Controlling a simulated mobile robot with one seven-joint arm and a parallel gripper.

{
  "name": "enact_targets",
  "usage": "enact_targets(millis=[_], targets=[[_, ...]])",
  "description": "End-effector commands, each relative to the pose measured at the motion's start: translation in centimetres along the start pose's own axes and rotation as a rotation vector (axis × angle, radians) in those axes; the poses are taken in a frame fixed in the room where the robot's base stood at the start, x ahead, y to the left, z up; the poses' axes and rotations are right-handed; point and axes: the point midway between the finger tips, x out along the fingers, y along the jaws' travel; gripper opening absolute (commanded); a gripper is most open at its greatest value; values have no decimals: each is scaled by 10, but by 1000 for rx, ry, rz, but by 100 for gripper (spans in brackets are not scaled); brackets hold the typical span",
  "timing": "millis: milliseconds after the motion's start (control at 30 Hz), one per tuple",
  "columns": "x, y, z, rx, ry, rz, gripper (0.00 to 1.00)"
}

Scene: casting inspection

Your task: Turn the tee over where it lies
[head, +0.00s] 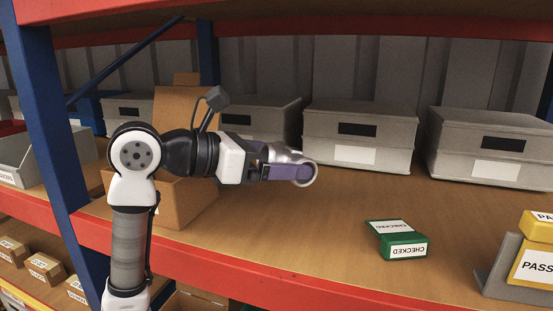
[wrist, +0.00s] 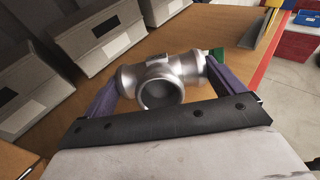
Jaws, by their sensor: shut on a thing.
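The tee (wrist: 162,82) is a silvery metal pipe fitting with three openings. In the wrist view it sits between the two purple fingers of my gripper (wrist: 160,90), which are shut on it at its two opposite ends. Its branch opening faces toward the wrist camera. In the head view my gripper (head: 292,172) reaches right above the wooden shelf, and the tee (head: 304,172) shows at its tip with a round opening facing the head camera. The tee appears held above the shelf board; I cannot tell how high.
Grey lidded boxes (head: 359,135) stand along the back. A green CHECKED block (head: 403,249) lies on the shelf at front right, and a yellow PASS block (head: 533,264) is in a grey holder at far right. Cardboard boxes (head: 180,201) stand behind my arm. The shelf's middle is clear.

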Motion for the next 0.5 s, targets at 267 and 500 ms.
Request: enact_targets(millis=[267, 500], targets=[[4, 0, -18, 0, -2, 2, 41], [10, 0, -44, 0, -1, 1, 41]])
